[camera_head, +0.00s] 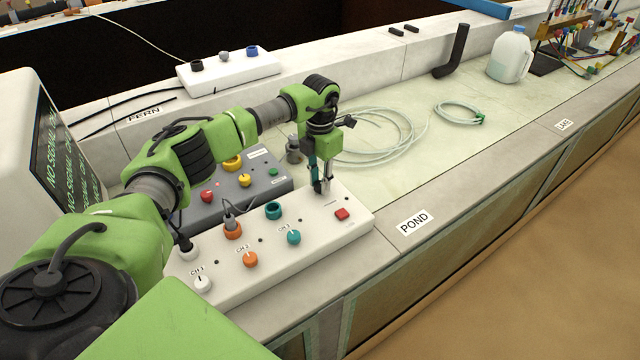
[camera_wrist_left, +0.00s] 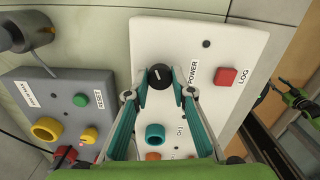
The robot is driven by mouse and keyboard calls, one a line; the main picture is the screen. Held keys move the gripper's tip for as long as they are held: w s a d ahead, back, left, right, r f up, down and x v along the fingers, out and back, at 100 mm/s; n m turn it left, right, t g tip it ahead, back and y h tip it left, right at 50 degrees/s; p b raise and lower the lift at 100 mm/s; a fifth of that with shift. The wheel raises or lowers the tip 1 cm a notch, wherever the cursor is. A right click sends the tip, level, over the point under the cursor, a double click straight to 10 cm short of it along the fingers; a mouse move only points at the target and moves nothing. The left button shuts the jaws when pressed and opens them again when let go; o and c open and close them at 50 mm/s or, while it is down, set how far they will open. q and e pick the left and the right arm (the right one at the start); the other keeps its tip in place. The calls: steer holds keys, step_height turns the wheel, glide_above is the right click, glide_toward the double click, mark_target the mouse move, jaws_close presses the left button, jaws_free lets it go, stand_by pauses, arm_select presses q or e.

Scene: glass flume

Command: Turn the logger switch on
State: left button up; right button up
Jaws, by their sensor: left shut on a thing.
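The white logger box (camera_head: 325,245) has CH 1, CH 2 and CH 3 knobs, coloured sockets and a red LOG button (camera_head: 342,214), which also shows in the left wrist view (camera_wrist_left: 225,76). A black round knob (camera_wrist_left: 160,77) with a white pointer line sits beside the POWER label on this box. My left gripper (camera_head: 321,188) points down at the far end of the box, its fingers (camera_wrist_left: 160,92) on either side of the black knob and shut on it.
A grey box (camera_head: 240,195) with red, yellow and green controls stands left of the logger. A dark cable plugs into the logger's orange socket. Coiled clear hose (camera_head: 385,135) and a jug (camera_head: 508,55) lie farther along the bench. A monitor (camera_head: 50,145) stands left.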

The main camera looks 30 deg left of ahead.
mark_target(320, 184)
arm_select(q)
steer(key=shift+r+m+b, duration=0.1)
steer(key=shift+m+b, duration=0.55)
steer(key=shift+m, duration=1.65)
steer(key=o, duration=1.1)
step_height(320, 184, up, 12)
